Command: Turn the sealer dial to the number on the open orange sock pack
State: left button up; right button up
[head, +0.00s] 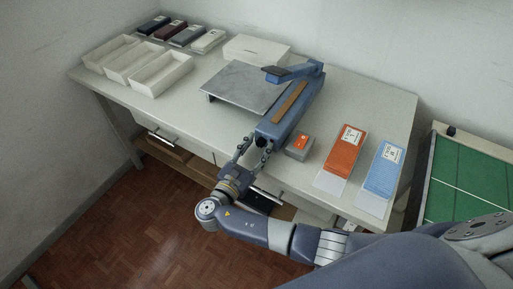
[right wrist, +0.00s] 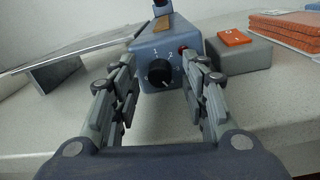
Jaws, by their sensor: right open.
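The blue-grey sealer (head: 284,118) stands on the table with its arm raised at the back. Its black dial (right wrist: 159,73) is on the front face, with the numbers 1 and 2 legible above it; numbers farther right are hard to read. A pale pointer mark seems to face lower right. My right gripper (head: 255,149) is open at the sealer's front; in the right wrist view its fingers (right wrist: 158,80) stand either side of the dial, apart from it. The open orange sock pack (head: 342,155) lies to the right; its label number is too small to read. My left gripper is out of view.
A grey box with an orange top (head: 299,146) sits beside the sealer's front. A blue pack (head: 383,173) lies right of the orange one. White trays (head: 160,74), a white box (head: 256,50) and several dark packs are at the back left. A green-topped surface (head: 470,180) is right.

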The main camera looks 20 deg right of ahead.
jog(key=v, duration=1.2)
